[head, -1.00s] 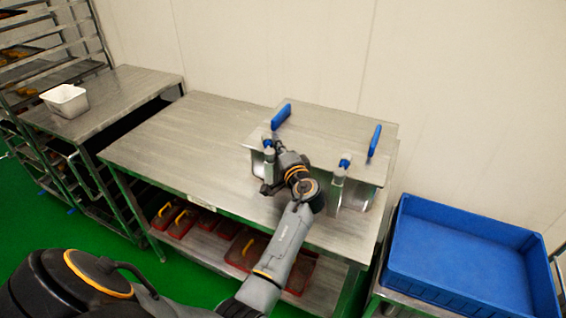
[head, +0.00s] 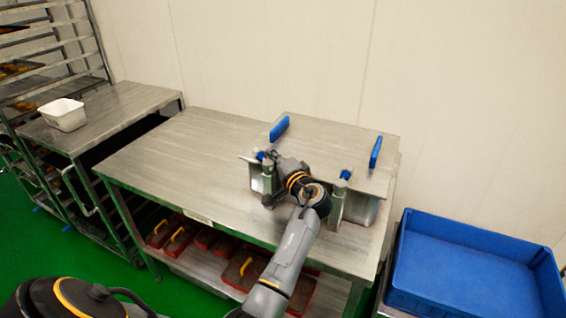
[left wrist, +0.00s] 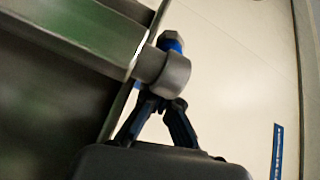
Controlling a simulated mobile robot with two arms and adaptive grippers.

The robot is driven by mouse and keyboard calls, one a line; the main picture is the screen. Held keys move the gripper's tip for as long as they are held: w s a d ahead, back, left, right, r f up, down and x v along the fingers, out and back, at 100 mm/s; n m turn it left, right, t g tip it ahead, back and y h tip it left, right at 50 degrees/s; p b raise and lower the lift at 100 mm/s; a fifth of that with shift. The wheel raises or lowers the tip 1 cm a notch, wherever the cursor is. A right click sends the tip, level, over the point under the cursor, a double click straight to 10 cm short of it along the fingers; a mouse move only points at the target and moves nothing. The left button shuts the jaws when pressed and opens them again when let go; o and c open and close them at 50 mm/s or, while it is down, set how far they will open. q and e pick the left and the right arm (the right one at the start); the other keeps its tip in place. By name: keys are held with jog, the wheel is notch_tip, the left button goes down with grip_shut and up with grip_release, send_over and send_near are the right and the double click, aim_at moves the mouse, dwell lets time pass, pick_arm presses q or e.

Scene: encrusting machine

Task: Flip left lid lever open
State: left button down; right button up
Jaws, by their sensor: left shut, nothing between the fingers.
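A metal box with a flat lid (head: 335,140) stands on the steel table. The left lid lever (head: 279,128) is a blue handle angled up at the lid's left side. The right lid lever (head: 376,152) stands up blue on the right. My left gripper (head: 268,163) is at the box's front left, by the left clamp and its blue knob (head: 261,156), below the left lever's handle. In the left wrist view, its fingers (left wrist: 167,98) are shut and empty, close to a grey metal cylinder (left wrist: 174,76); contact is unclear. My right gripper is not in view.
The steel table (head: 190,150) is bare left of the box. A blue crate (head: 470,265) stands at the right. A white tub (head: 63,115) sits on another table at the left. Red items with yellow handles (head: 180,237) lie on the lower shelf. A wall is behind.

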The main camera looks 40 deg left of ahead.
pick_arm(q)
jog(key=shift+s+a, duration=0.15)
dwell(0.8)
jog(key=shift+s+d+f, duration=0.15)
jog(key=shift+d, duration=0.15)
jog(key=v, duration=0.7)
